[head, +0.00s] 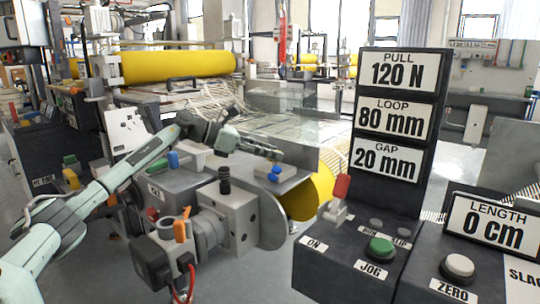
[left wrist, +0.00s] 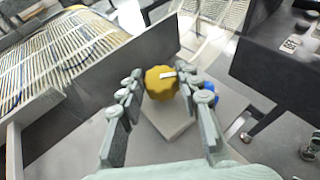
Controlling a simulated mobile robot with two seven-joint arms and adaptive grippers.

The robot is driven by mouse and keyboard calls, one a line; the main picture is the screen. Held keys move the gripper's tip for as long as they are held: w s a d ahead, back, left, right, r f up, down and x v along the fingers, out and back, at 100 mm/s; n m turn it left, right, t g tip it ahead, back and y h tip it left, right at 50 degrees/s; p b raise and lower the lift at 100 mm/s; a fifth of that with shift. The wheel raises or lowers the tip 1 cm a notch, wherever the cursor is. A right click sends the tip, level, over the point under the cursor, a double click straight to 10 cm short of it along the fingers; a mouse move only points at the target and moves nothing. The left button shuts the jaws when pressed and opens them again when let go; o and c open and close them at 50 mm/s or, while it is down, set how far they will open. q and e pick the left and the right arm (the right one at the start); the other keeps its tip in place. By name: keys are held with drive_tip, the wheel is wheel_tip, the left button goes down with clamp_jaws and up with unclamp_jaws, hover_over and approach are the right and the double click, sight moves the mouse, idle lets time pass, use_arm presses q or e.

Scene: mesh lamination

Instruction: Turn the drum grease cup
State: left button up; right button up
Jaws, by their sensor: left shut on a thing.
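The drum grease cup, a yellow scalloped knob (left wrist: 161,83) with a white mark on its top, shows in the left wrist view on a pale square block (left wrist: 170,120). My left gripper (left wrist: 163,88) has one finger on each side of the knob and is shut on it. In the head view, my left gripper (head: 274,155) reaches from the left over the machine beside the drum, and the cup cannot be made out there. The white mark points to the right in the left wrist view. My right gripper is not in view.
A blue knob (head: 274,173) sits close to my left gripper. A yellow drum (head: 314,192) is behind the grey side plate. A black post (head: 224,180) and a motor with an orange lever (head: 180,229) stand in front. A control console (head: 345,258) is at right.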

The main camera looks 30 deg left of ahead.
use_arm(q)
drive_tip(key=shift+w+a+m+g+h, duration=0.1)
drive_tip(key=shift+m+g+h, duration=0.4)
drive_tip(key=shift+m, duration=0.1)
drive_tip(key=shift+m+g+h, duration=0.3)
drive_tip(key=shift+m+g, duration=0.1)
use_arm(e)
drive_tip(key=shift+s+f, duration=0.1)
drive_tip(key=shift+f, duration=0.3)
use_arm(q)
drive_tip(key=shift+f, duration=0.1)
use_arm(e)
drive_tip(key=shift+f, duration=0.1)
use_arm(q)
drive_tip(key=o, duration=1.2)
drive_tip(key=shift+c, duration=0.2)
